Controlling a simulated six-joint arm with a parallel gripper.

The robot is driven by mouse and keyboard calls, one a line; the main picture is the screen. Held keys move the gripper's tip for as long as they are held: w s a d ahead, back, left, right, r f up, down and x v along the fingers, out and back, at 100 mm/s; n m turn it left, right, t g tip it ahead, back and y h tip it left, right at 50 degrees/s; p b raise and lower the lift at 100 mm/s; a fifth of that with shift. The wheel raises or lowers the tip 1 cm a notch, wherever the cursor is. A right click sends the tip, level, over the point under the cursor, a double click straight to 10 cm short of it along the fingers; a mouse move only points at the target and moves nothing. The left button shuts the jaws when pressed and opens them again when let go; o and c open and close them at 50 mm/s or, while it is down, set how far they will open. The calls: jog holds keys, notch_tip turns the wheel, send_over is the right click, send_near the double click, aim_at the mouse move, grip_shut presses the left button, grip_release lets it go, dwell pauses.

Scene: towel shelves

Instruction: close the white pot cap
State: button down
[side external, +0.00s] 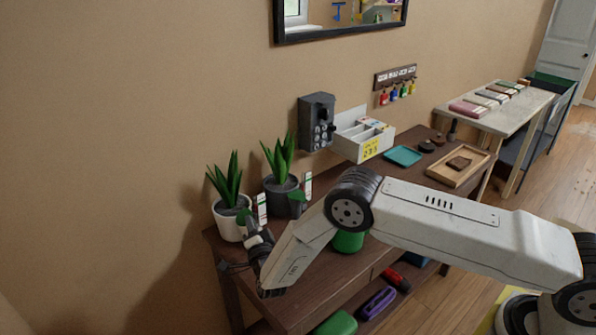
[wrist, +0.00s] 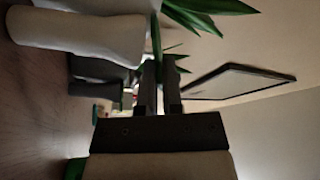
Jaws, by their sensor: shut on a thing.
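The white pot (side external: 228,222) holds a spiky green plant and stands at the left end of the dark wooden table. In the wrist view the white pot (wrist: 80,35) shows sideways at the upper left. My gripper (side external: 250,224) is close in front of the pot's right side. A small dark green piece (side external: 243,215) shows at its fingertips by the rim. In the wrist view my gripper (wrist: 159,72) is shut on this thin green piece (wrist: 157,40), seen edge-on. I cannot tell whether this piece is the cap or how it meets the pot.
A dark grey pot (side external: 281,194) with a similar plant stands just right and behind. Small upright white tags (side external: 262,207) stand by the pots. A green object (side external: 348,241) is partly behind my arm. A teal tray (side external: 403,156) and wooden tray (side external: 458,166) lie farther right.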

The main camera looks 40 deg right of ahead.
jog(key=shift+f, duration=0.1)
jog(key=c, duration=1.1)
grip_release()
jog(key=shift+o, duration=0.2)
jog(key=shift+s, duration=0.1)
jog(key=shift+v, duration=3.85)
